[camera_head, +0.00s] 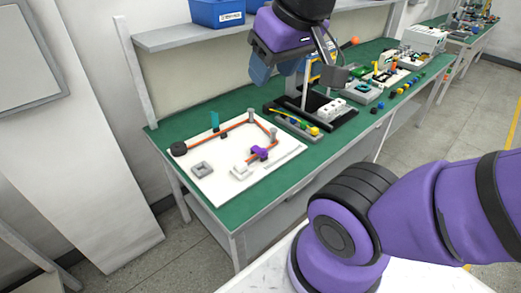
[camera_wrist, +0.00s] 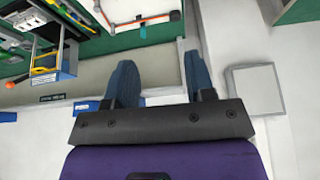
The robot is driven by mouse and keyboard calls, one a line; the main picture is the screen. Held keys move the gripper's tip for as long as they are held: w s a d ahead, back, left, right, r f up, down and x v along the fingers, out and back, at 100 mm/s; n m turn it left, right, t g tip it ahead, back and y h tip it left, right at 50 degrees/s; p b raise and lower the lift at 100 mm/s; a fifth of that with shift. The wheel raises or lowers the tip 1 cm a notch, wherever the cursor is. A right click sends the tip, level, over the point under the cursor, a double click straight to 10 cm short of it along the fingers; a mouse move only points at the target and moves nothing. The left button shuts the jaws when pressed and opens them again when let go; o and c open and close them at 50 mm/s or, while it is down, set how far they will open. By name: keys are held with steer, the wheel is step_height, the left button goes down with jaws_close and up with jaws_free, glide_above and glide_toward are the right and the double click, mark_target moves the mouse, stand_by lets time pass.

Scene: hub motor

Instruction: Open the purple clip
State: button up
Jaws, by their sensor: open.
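The purple clip (camera_head: 259,153) sits on the white board (camera_head: 216,186) on the green workbench, by the orange cable (camera_head: 232,129) at the board's right side. It is small in the head view, and I cannot tell how its parts stand. My gripper (camera_head: 260,76) hangs above the back of the bench, well above and apart from the clip. In the wrist view my gripper (camera_wrist: 158,75) shows two blue fingers spread apart with nothing between them. The clip does not show clearly in the wrist view.
On the board are a teal upright piece (camera_head: 215,121), a black round part (camera_head: 179,149) and a grey square block (camera_head: 202,169). A black stand and several small parts lie farther right. Blue bins (camera_head: 217,13) stand on the shelf (camera_head: 190,36) behind.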

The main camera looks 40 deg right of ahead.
steer(key=w+d+f+m+g, duration=0.2)
steer(key=w+d+f, duration=0.15)
steer(key=w, duration=0.75)
steer(key=m+g, duration=0.3)
steer(key=m, duration=0.4)
glide_above(264, 149)
step_height(264, 149, down, 30)
steer(key=r, duration=0.1)
steer(key=shift+f, duration=5.8)
jaws_close()
